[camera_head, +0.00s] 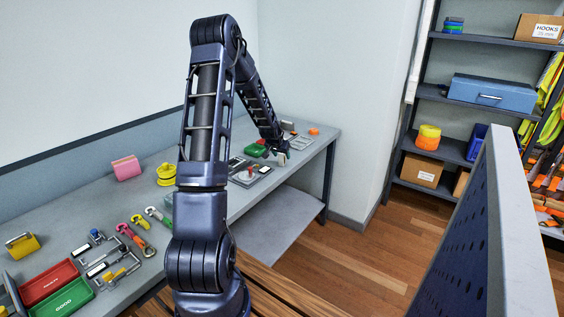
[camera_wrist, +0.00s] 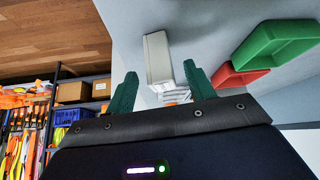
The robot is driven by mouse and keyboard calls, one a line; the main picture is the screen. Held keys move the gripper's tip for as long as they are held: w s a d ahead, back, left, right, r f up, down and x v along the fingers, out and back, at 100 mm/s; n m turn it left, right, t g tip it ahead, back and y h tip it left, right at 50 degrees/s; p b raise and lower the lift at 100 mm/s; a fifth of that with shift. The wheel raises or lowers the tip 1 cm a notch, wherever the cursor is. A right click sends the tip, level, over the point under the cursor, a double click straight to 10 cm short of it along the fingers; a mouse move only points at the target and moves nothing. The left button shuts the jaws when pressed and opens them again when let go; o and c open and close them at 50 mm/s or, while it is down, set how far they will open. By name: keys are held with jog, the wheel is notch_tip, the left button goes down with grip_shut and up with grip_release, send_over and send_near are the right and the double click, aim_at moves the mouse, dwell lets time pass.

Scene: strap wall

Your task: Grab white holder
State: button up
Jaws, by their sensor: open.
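In the wrist view, a white holder (camera_wrist: 157,56), a pale block-like piece, stands on the grey bench top. My gripper (camera_wrist: 160,69) is open, with its two green fingers apart and nothing held. In the head view, my arm reaches over to the far right end of the workbench (camera_head: 90,205).
A red tray (camera_wrist: 237,76) and a green tray (camera_wrist: 276,44) lie right of the holder in the wrist view. Small flat pieces show just beyond it. In the head view, an orange item (camera_head: 314,131) sits near the bench corner. A perforated panel (camera_head: 490,225) stands at right.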

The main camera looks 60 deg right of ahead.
aim_at(283, 158)
jog(key=x, duration=0.4)
jog(key=shift+d, duration=0.1)
jog(key=shift+w, duration=0.1)
jog(key=shift+c, duration=0.2)
jog(key=c, duration=1.1)
